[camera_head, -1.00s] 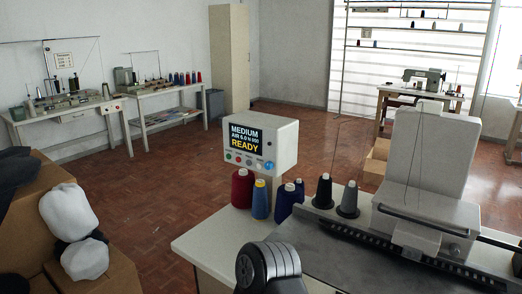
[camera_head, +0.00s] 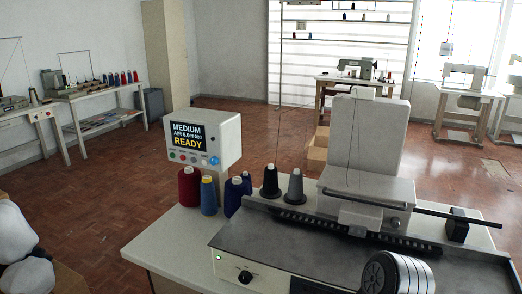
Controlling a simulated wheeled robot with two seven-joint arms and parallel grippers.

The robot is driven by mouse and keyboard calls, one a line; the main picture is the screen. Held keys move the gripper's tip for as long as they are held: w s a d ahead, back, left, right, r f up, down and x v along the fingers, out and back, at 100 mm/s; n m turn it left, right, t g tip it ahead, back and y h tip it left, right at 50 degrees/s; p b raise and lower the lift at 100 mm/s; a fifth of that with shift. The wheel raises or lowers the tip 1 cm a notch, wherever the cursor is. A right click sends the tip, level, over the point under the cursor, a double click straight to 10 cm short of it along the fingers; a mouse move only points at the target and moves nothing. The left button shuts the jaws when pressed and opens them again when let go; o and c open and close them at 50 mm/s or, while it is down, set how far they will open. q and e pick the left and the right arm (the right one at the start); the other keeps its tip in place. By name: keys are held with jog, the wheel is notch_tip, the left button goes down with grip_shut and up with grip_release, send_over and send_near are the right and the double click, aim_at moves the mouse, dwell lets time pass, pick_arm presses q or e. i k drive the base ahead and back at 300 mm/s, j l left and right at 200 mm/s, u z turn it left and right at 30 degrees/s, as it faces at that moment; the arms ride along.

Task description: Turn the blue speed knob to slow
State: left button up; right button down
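The blue speed knob (camera_head: 214,160) is the round blue button-like control at the lower right of a white control box (camera_head: 231,138). The box's screen (camera_head: 188,136) reads MEDIUM, a smaller line that looks like AIR 6.0 N 600, and READY. A row of small coloured buttons (camera_head: 188,157) runs beside the knob. Nothing touches the knob. A dark ribbed part of my own arm (camera_head: 395,272) shows at the bottom right, well apart from the box. No fingertips of either gripper can be seen.
Red (camera_head: 189,186) and blue (camera_head: 208,196) thread cones stand below the box, with black and grey cones (camera_head: 295,187) to the right. The white machine (camera_head: 370,140) stands on the right. A black dial (camera_head: 245,277) is on the front panel. Open floor (camera_head: 90,200) lies left of the table.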

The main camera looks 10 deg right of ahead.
aim_at(214, 161)
jog(key=z, duration=1.75)
jog(key=k+j, duration=0.6)
jog(key=j, duration=0.25)
jog(key=k+j, duration=0.3)
jog(key=j+z, duration=0.05)
jog(key=j, duration=0.05)
